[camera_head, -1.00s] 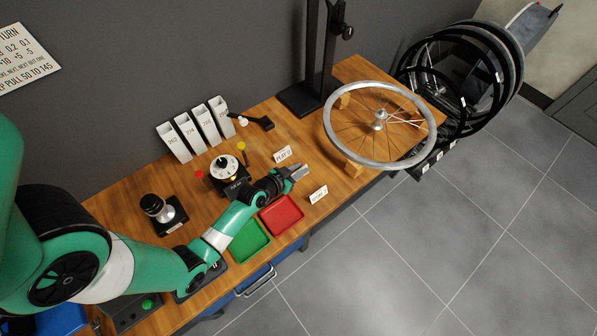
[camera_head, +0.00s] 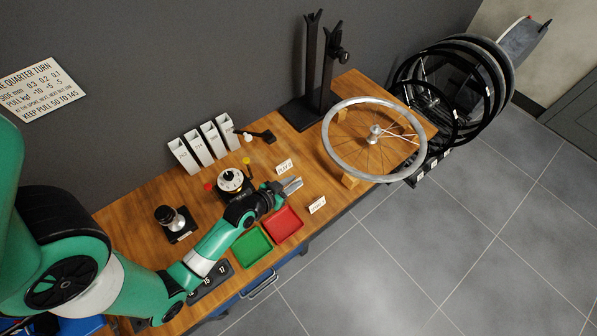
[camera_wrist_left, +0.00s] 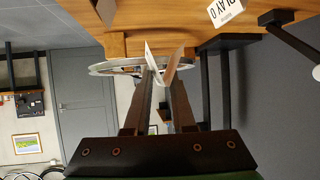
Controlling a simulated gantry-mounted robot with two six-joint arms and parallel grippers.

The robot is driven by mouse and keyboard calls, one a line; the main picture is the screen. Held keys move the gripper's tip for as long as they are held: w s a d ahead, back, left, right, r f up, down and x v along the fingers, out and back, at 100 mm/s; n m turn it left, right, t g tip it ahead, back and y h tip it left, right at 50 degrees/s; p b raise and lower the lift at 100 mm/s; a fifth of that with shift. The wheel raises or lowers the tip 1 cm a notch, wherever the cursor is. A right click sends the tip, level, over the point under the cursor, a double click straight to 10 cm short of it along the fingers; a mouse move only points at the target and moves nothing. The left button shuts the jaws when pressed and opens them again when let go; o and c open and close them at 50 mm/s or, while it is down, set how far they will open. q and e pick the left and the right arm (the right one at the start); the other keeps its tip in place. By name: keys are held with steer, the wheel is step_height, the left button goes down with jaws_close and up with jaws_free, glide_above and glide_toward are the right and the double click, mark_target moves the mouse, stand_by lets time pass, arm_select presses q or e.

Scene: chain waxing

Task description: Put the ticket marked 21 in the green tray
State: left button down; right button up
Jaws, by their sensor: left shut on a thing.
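My left gripper (camera_head: 292,186) is over the bench, just beyond the red tray (camera_head: 284,225). In the left wrist view its fingers (camera_wrist_left: 158,80) are shut on a thin, pale folded piece (camera_wrist_left: 166,63), likely a ticket; no number on it can be read. The green tray (camera_head: 252,247) lies beside the red tray, nearer my arm, and looks empty. A dark strip (camera_head: 212,280) marked 15 and 17 is partly hidden by my left arm. My right gripper is not in view.
A spoked wheel (camera_head: 345,174) rests on wooden blocks at the right. A dial (camera_head: 231,180), white upright boxes (camera_head: 184,156) and a black stand (camera_head: 302,112) occupy the back. Small cards stand near the gripper: one reads PLAY 0 (camera_head: 284,166), another (camera_head: 318,205) is unclear.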

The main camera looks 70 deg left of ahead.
arm_select(q)
steer(key=s+d+r+p, duration=0.2)
steer(key=s+d+r, duration=0.1)
steer(key=s+d, duration=0.2)
steer(key=shift+s+d+r+p, duration=0.15)
steer(key=shift+s+d+p, duration=0.2)
steer(key=shift+s, duration=0.1)
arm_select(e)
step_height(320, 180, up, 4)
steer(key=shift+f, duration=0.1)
